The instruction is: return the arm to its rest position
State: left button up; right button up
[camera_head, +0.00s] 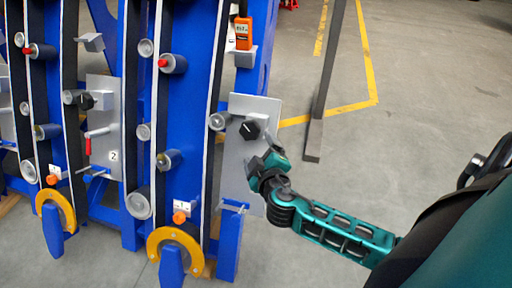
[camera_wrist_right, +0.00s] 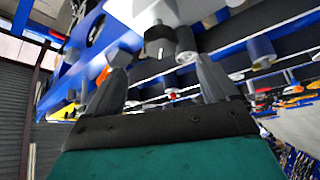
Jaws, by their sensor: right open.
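My right arm comes in from the right in the head view, with its teal and black gripper (camera_head: 266,158) close in front of a grey panel (camera_head: 238,165) that carries a black knob (camera_head: 249,129). The gripper partly hides the panel's lower right part. In the right wrist view the two dark fingers of the right gripper (camera_wrist_right: 162,88) stand wide apart with nothing between them. A knob on a light plate (camera_wrist_right: 160,42) shows beyond the fingers, apart from them. My left gripper is in neither view.
The blue harvester chassis (camera_head: 190,100) with rollers and belts fills the left of the head view. An orange device (camera_head: 243,33) sits on a bracket above the panel. A dark post (camera_head: 328,80) stands right of the panel. The concrete floor (camera_head: 430,80) at right is clear.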

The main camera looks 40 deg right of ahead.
pick_arm(q)
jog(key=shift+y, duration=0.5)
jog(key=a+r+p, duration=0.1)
jog(key=p, duration=0.2)
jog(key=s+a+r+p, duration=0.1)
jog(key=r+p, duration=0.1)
jog(key=p, duration=0.1)
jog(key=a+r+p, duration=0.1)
jog(key=p, duration=0.1)
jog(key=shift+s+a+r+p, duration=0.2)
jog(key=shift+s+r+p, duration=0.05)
jog(key=shift+p, duration=0.15)
pick_arm(e)
jog(key=s+a+f+m+g+y, duration=0.1)
jog(key=s+a+m+g+y, duration=0.2)
jog(key=s+a+y, duration=0.4)
jog(key=s+a, duration=0.5)
jog(key=s, duration=0.2)
jog(key=shift+s+a+f+y, duration=0.15)
jog(key=shift+a+f+y, duration=0.2)
jog(key=shift+f+y, duration=0.05)
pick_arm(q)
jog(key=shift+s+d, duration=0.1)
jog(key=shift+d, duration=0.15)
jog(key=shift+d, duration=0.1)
pick_arm(e)
jog(key=shift+d+m, duration=0.1)
jog(key=shift+m, duration=0.2)
